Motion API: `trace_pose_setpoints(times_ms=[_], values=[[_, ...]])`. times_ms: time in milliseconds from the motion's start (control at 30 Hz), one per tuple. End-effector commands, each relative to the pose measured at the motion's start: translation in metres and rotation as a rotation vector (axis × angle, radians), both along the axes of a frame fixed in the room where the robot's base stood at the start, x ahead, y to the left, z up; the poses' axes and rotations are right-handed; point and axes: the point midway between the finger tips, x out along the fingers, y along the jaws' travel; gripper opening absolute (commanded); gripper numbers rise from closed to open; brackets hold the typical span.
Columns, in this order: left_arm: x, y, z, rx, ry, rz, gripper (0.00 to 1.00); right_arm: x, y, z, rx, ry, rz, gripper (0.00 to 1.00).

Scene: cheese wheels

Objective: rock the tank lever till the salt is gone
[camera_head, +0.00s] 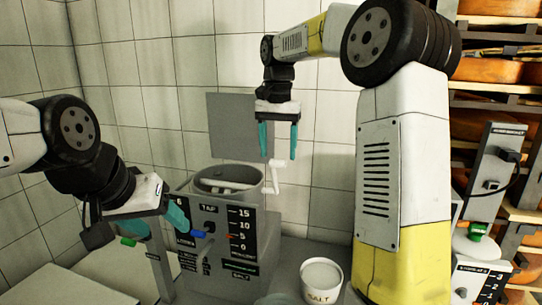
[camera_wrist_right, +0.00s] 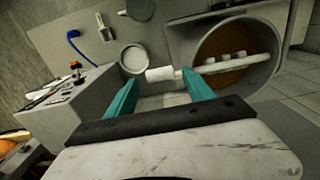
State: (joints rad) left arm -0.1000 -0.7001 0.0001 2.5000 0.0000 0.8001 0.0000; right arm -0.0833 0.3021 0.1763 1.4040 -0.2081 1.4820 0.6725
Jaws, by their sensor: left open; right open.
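The grey tank (camera_head: 232,172) stands at the centre of the head view with pale matter inside. Its white crank-shaped lever (camera_head: 277,178) sticks out at the right side. In the right wrist view the lever's white handle (camera_wrist_right: 160,74) joins a rod with white lumps (camera_wrist_right: 225,62) across the round tank opening (camera_wrist_right: 277,62). My right gripper (camera_head: 279,150) is open, pointing down above the lever. In the wrist view the handle shows between its teal fingers, without clear contact. My left gripper (camera_head: 157,222) is open and empty in front of the panel's left side.
The tank's dark front panel (camera_head: 215,232) has a TAP label, a blue part and a scale with a red marker. A white SALT tub (camera_head: 321,279) stands at front right. Shelves of cheese wheels (camera_head: 485,70) fill the right side. A tiled wall (camera_head: 160,60) stands behind.

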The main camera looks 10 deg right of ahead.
Motion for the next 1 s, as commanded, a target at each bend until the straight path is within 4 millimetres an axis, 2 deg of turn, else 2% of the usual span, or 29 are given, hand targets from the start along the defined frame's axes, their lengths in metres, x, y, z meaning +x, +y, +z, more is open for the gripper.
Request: trace_pose_setpoints(times_ms=[100, 200, 467, 800, 1000], values=[[0.000, 0.000, 0.000, 0.000, 0.000, 0.000, 0.62, 0.000, 0.000, -0.014, 0.000, 0.002, 0.001, 0.62], [0.000, 0.000, 0.000, 0.000, 0.000, 0.000, 0.62, 0.000, 0.000, -0.019, 0.001, 0.001, 0.001, 0.62], [0.000, 0.000, 0.000, 0.000, 0.000, 0.000, 0.62, 0.000, 0.000, -0.020, 0.001, 0.001, 0.001, 0.62], [0.000, 0.000, 0.000, 0.000, 0.000, 0.000, 0.62, 0.000, -0.001, -0.020, 0.000, 0.001, 0.000, 0.00], [0.000, 0.000, 0.000, 0.000, 0.000, 0.000, 0.62, 0.000, -0.001, -0.020, -0.001, 0.001, -0.001, 0.00]])
